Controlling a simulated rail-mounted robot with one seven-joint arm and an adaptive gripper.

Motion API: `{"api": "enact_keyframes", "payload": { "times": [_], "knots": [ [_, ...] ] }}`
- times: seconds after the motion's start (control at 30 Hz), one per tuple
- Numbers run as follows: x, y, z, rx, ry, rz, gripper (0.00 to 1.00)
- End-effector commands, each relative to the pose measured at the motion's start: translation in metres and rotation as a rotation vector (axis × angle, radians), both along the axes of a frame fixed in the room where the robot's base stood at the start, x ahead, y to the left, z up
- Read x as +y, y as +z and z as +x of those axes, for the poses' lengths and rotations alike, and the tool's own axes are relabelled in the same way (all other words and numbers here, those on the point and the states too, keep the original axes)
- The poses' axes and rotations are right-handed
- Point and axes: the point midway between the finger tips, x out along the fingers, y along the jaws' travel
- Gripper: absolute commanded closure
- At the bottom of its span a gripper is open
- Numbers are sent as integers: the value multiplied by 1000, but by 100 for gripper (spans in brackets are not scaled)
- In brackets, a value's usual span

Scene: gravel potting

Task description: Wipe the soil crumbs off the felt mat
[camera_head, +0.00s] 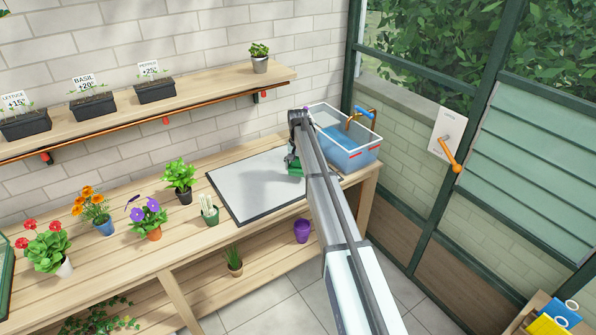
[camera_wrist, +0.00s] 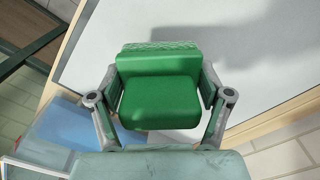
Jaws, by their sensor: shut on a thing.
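The felt mat (camera_head: 245,187) is a light grey sheet with a dark border, lying flat on the wooden bench. It also fills much of the wrist view (camera_wrist: 105,45). My gripper (camera_wrist: 163,88) is shut on a green block (camera_wrist: 160,100), which looks like a wiping pad with a textured strip along its far edge. In the head view the green block (camera_head: 295,168) is over the right part of the mat, near the sink. I cannot tell whether it touches the mat. No soil crumbs can be made out in either view; my arm hides part of the mat.
A sink basin (camera_head: 350,150) stands right of the mat. Potted flowers (camera_head: 150,222) and a leafy plant (camera_head: 181,180) stand further left. A shelf (camera_head: 205,92) with planters runs above the bench.

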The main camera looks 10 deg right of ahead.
Motion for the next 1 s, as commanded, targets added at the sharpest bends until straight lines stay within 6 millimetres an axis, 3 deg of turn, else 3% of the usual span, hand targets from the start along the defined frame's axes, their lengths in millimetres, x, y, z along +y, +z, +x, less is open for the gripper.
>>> {"api": "enact_keyframes", "payload": {
  "times": [0.5,1.0],
  "knots": [
    [1,47,0,-1,1,0,55],
    [0,48,0,-1,1,0,55]
  ]
}}
